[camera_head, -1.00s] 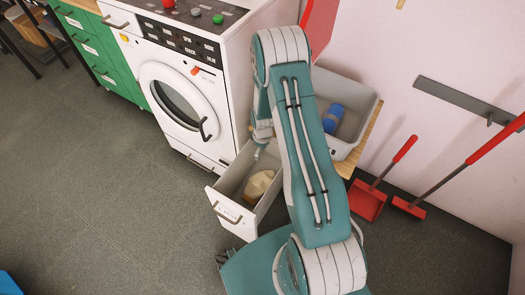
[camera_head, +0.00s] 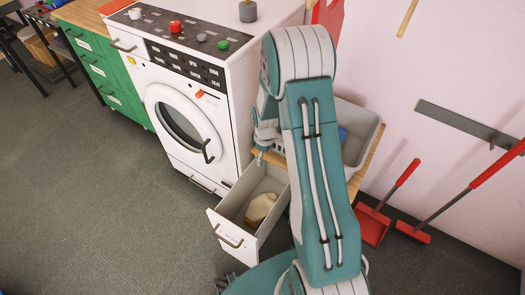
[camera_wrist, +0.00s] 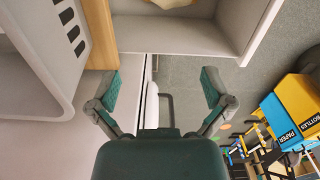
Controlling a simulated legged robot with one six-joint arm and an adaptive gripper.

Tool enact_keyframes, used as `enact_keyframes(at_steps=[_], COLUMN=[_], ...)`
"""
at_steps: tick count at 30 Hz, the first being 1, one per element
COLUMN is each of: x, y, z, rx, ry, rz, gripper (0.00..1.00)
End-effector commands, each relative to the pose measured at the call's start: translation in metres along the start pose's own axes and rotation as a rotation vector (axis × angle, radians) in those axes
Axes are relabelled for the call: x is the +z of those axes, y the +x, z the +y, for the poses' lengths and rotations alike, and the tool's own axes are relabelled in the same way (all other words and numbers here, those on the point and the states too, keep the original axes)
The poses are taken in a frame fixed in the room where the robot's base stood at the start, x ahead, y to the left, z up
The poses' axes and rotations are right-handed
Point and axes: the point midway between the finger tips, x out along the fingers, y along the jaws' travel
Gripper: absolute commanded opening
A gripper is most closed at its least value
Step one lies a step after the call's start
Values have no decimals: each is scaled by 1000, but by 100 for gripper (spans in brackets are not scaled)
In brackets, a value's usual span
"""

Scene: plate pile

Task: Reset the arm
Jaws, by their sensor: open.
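My arm (camera_head: 322,185) is folded up in the middle of the head view. My gripper (camera_wrist: 160,90) is open in the wrist view, its two padded fingers spread wide with nothing between them. In the head view the wrist end hangs beside the white machine, above the back of an open drawer (camera_head: 231,235); the fingertips there are small and hard to make out.
A beige item (camera_head: 260,207) lies in the drawer. The white front-loading machine (camera_head: 152,85) stands left of my arm. A grey bin (camera_head: 365,131) on a wooden surface is partly behind my arm. Red-handled tools (camera_head: 373,222) stand by the right wall.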

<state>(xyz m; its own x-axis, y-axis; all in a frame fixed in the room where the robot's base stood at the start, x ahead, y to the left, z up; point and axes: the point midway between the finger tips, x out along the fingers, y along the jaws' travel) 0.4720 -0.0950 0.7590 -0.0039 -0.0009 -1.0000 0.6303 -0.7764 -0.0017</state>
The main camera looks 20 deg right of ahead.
Motion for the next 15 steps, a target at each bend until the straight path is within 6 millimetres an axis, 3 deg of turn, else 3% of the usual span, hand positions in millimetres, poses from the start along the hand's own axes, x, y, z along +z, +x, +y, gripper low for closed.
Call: enact_keyframes(at_steps=[8,11,15], x=[-1,-3,-8], y=[-3,-23,-76], z=[0,-2,-10], rx=[3,18,53], ry=[3,22,83], rz=[2,15,50], gripper=[100,100,100])
